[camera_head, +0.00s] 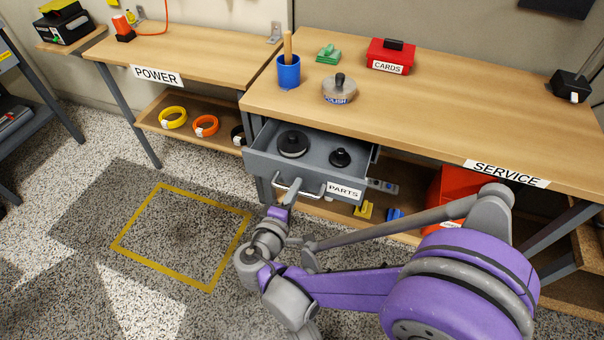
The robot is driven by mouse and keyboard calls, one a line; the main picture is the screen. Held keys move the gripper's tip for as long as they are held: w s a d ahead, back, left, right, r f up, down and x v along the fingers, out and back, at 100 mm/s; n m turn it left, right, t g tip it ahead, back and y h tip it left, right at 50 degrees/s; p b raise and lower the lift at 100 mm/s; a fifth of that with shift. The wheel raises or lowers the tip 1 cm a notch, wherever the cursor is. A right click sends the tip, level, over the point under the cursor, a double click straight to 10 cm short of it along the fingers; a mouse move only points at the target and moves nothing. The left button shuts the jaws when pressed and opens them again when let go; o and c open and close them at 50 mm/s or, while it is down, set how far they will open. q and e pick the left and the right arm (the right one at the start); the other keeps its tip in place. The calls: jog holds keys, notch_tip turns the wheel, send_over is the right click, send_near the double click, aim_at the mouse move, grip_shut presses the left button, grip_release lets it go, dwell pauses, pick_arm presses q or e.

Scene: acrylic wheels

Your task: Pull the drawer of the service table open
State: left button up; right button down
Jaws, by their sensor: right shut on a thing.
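The service table (440,110) has a wooden top with a SERVICE label on its front edge. Its grey drawer (318,158), labelled PARTS, stands pulled out from under the left end of the top. Two black round parts lie inside it, a larger one (292,145) and a smaller knobbed one (340,157). A metal bar handle (299,191) is on the drawer front. My right gripper (285,203) is at the left part of this handle and shut on it; the fingertips are small and partly hidden. My left gripper is not in view.
A blue cup (288,72), a round polish tin (339,89), a green item (328,54) and a red CARDS box (390,57) stand on the top. The POWER table (200,50) adjoins at left. A yellow floor square (182,236) is clear.

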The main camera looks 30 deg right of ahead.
jog(key=f+v, duration=0.1)
jog(key=v, duration=0.5)
jog(key=shift+s+a, duration=0.2)
jog(key=shift+a, duration=0.1)
jog(key=shift+f, duration=0.1)
jog(key=c, duration=0.9)
grip_release()
jog(key=p+v, duration=0.1)
jog(key=v, duration=0.9)
jog(key=shift+s+a+p, duration=0.25)
jog(key=shift+a+p, duration=0.05)
jog(key=shift+p, duration=0.1)
